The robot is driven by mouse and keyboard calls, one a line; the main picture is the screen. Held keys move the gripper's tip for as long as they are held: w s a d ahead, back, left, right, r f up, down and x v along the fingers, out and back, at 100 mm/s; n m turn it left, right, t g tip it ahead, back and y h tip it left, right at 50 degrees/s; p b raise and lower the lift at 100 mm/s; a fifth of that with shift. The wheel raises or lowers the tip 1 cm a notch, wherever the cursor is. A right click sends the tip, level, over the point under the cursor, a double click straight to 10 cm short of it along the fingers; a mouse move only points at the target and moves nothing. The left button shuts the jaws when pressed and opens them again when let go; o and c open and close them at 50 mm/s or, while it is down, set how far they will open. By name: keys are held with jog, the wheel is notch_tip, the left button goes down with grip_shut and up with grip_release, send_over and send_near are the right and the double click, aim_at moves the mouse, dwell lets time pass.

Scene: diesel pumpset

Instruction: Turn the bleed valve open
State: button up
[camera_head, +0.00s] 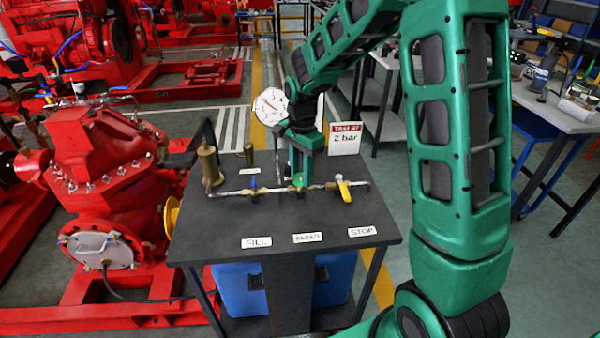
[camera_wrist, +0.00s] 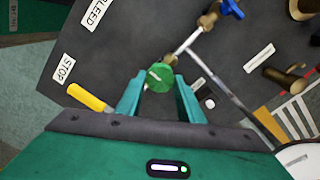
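The bleed valve has a round green knob (camera_wrist: 160,76) on a brass fitting; in the head view the green knob (camera_head: 298,180) sits mid-way along the pipe, behind the BLEED label (camera_head: 308,238). My gripper (camera_wrist: 160,88) points down at it, with one green finger on each side of the knob in the wrist view. The fingers are apart, with a narrow gap beside the knob. In the head view my gripper (camera_head: 300,168) is just above and behind the knob and partly hides the pipe there. Firm contact is not visible.
A blue-handled valve (camera_head: 253,185) stands left on the pipe and a yellow-handled valve (camera_head: 344,188) right. A gauge (camera_head: 269,106), a "2 bar" sign (camera_head: 345,138) and a brass cylinder (camera_head: 209,164) stand near. The black tabletop's front (camera_head: 285,222) is clear except for labels.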

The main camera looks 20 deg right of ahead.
jog(key=shift+w, duration=0.1)
jog(key=n, duration=0.6)
jog(key=shift+w+a+r+n, duration=0.1)
jog(key=shift+n, duration=0.2)
jog(key=n, duration=0.6)
jog(key=shift+w+a, duration=0.1)
jog(key=n, duration=0.5)
jog(key=shift+n, duration=2.6)
jog(key=o, duration=0.8)
jog(key=shift+o, duration=1.3)
